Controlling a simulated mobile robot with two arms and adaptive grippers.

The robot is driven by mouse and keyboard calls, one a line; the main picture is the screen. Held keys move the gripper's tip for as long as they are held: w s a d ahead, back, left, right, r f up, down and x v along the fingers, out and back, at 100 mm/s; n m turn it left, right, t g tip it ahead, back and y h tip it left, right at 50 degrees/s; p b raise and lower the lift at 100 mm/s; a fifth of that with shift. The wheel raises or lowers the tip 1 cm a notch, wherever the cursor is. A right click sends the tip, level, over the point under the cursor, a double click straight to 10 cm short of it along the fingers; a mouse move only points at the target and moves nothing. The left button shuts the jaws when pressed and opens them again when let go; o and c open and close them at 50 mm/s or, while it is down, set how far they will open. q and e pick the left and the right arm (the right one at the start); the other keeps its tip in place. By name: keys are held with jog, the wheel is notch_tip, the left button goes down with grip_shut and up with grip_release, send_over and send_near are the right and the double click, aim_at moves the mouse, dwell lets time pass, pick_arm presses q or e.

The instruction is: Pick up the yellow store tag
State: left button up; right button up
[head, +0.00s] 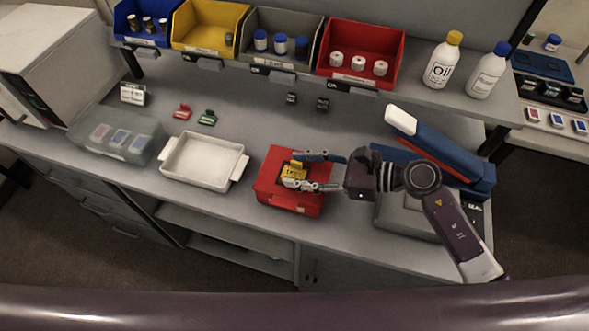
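The yellow store tag (293,170) with dark lettering is at the top of a red case (262,191) on the grey workbench. My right gripper (294,170) comes in from the right, over the red case. Its two fingers are spread, one on the far side of the tag and one on the near side. The near finger covers part of the tag's lower edge. I cannot tell whether the fingers touch the tag. My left gripper is not in view.
A white tray (203,180) stands left of the red case, and a clear lidded box (90,128) is further left. A blue sealing device (440,150) is at the right. Coloured bins (364,41) line the shelf behind, beside two white bottles (440,68).

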jog(key=c, duration=0.6)
jog(key=shift+o, duration=0.2)
jog(key=shift+r, duration=0.1)
